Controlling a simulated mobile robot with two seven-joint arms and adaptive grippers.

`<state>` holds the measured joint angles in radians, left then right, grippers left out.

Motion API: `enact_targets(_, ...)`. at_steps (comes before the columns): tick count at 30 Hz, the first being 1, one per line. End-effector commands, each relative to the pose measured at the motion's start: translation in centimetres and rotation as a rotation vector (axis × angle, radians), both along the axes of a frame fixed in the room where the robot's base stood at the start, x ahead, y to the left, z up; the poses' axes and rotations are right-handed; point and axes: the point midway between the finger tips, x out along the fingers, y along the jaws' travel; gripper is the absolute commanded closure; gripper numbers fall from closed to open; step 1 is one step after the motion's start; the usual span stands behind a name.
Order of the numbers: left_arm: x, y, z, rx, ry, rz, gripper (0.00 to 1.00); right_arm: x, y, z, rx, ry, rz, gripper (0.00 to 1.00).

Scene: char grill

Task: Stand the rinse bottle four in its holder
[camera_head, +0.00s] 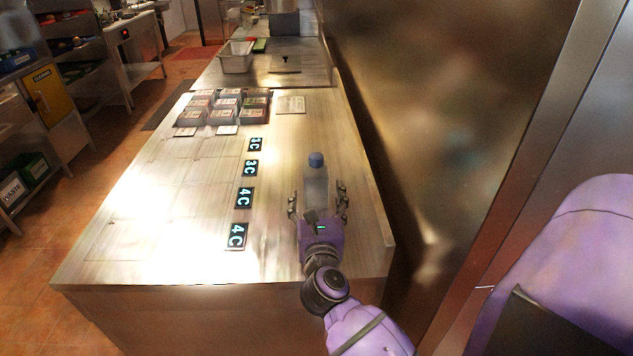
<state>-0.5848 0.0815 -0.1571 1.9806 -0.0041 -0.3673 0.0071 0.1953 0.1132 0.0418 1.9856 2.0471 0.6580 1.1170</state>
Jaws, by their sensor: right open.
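A clear bottle with a blue cap (316,180) stands upright on the counter, near its right side. I cannot read a number on it. My right gripper (318,198) is open, with one finger on each side of the bottle. I cannot tell whether the fingers touch it. The lower part of the bottle is hidden behind my gripper. No holder can be made out for certain. My left gripper is not in view.
The counter (165,215) carries several small black displays (245,197) in a line left of the bottle. A group of dark labelled boxes (227,104) and a metal pan (236,60) stand farther back. A metal wall (430,140) borders the right side. The counter's left part is mostly clear.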

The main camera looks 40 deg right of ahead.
Motion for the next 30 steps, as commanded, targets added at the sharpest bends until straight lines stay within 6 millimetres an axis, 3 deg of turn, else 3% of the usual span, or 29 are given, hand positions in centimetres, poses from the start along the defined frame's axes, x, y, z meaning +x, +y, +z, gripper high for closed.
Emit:
enact_targets(10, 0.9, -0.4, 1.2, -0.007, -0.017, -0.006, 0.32, 4.1, -2.7, 0.4, -0.001, -0.002, 0.0, 0.28)
enact_targets(20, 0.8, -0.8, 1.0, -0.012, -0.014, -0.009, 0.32, 4.6, -3.0, 0.2, 0.001, 0.0, 0.0, 0.29)
enact_targets(30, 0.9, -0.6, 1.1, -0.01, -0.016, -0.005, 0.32, 4.6, -3.0, 0.2, 0.001, 0.0, 0.0, 0.74)
